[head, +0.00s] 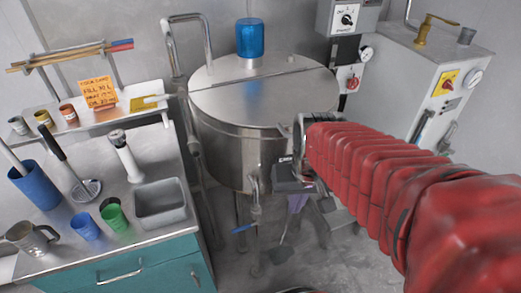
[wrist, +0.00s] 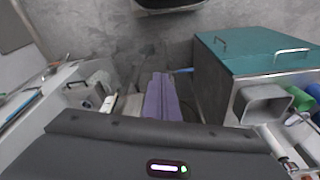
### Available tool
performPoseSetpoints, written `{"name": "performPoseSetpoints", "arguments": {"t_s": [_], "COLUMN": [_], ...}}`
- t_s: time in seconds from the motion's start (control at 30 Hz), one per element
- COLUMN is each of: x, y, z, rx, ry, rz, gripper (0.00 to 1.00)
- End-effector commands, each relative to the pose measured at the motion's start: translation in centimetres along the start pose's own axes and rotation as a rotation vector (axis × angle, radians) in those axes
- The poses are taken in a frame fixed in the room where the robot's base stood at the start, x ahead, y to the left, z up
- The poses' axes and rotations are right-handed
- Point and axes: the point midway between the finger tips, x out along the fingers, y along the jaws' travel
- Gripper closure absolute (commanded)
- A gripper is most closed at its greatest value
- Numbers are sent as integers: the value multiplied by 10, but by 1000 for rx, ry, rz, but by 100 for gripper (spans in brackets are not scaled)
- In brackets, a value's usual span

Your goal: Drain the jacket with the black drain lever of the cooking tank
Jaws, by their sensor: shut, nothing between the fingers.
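The cooking tank (head: 225,105) is a round steel vessel on legs in the middle of the head view, its lid closed. My gripper (head: 294,210) points down in front of the tank's lower right side, its purple fingers together and empty. The shut fingers also show in the wrist view (wrist: 160,80). A blue-handled lever (head: 243,229) sits low under the tank, left of my gripper, and shows beyond the fingertips in the wrist view (wrist: 183,71). I cannot clearly make out the black drain lever; my gripper and arm cover part of the tank's lower right.
A teal cabinet (head: 150,275) with a steel worktop, cups and a grey tub (head: 160,203) stands left. A blue container (head: 250,38) sits on the lid. A white machine (head: 425,85) stands at the right. Grey floor shows below the tank.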

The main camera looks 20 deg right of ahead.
Motion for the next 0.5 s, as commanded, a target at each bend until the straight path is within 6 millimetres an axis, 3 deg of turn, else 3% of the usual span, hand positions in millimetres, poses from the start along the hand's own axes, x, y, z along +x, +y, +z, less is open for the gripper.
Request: {"name": "performPoseSetpoints", "arguments": {"t_s": [0.5], "x": [-78], "y": [-55], "z": [18], "rx": [-236], "ry": [288], "rz": [-45], "gripper": [100]}}
